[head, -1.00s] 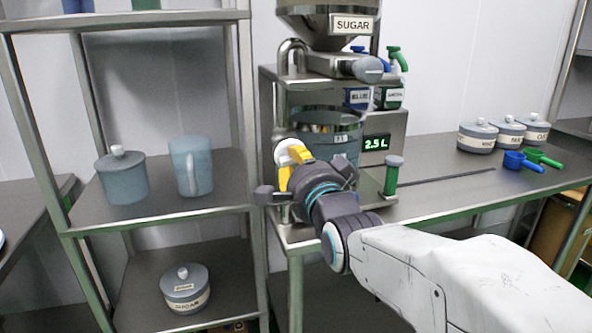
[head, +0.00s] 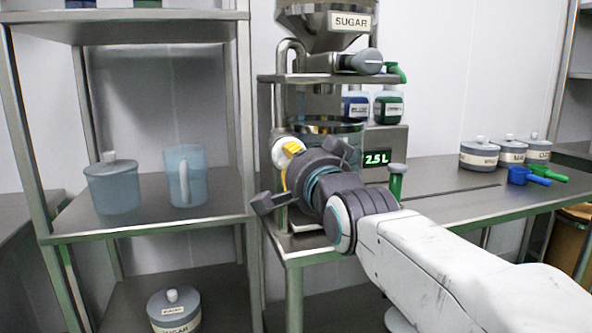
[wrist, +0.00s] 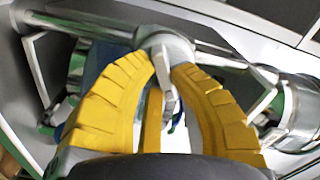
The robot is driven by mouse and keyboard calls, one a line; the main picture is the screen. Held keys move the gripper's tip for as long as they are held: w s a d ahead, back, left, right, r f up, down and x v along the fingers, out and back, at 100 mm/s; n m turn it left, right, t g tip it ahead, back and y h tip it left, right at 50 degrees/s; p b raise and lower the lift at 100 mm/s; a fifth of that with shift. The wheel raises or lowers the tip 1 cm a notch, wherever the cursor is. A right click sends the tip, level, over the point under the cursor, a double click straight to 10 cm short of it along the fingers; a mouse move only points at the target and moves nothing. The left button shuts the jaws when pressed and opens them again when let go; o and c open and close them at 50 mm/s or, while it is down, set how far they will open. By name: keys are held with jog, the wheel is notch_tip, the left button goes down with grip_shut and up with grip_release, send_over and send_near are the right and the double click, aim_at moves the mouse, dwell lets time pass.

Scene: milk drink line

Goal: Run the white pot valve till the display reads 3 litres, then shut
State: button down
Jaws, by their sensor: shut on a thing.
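The green-lit display (head: 377,158) on the steel machine reads 2.5 L. A white round valve part (head: 280,152) shows at the left end of my gripper (head: 288,163), in front of the pot (head: 335,127). In the wrist view my gripper's yellow fingers (wrist: 168,68) are shut on the pale valve lever (wrist: 166,88), which hangs from a rounded grey-white body. My gripper and wrist cover much of the pot and the valve in the head view. Whether liquid is flowing is hidden.
A sugar hopper (head: 327,22) stands above the machine. A shelf rack at left holds a lidded pot (head: 112,186) and a jug (head: 187,176). Lidded jars (head: 479,156) and scoops (head: 530,175) sit on the right counter.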

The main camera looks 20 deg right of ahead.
dwell(0.3)
jog(key=c, duration=1.1)
grip_release()
jog(key=s, duration=0.7)
jog(key=shift+s, duration=0.2)
dwell(0.5)
